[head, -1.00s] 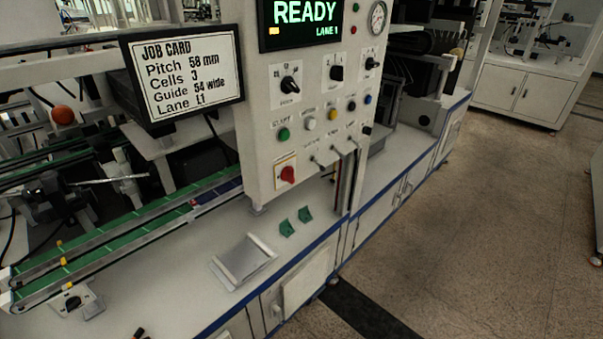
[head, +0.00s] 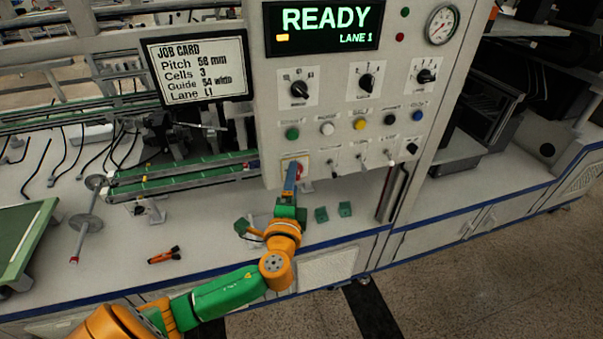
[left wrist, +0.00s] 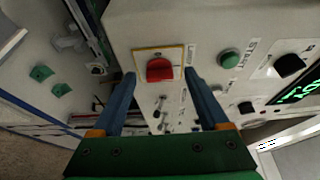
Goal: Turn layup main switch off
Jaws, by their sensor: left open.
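The main switch is a red rotary knob (left wrist: 160,70) on a yellow-edged plate at the lower left of the white control panel (head: 272,110). In the left wrist view it lies between my two blue fingers, with a gap on each side. My left gripper (head: 291,172) is open and in front of the switch. In the head view the gripper covers most of the switch, and only a bit of red shows beside the fingers. I cannot tell whether a finger touches it. My right gripper is not in view.
The display (head: 325,27) reads READY, LANE 1. A green button (head: 292,134), other buttons, rotary knobs and small toggles sit close by on the panel. Below are green blocks (head: 321,214) on the bench. A job card (head: 199,70) and conveyor (head: 180,176) are at left.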

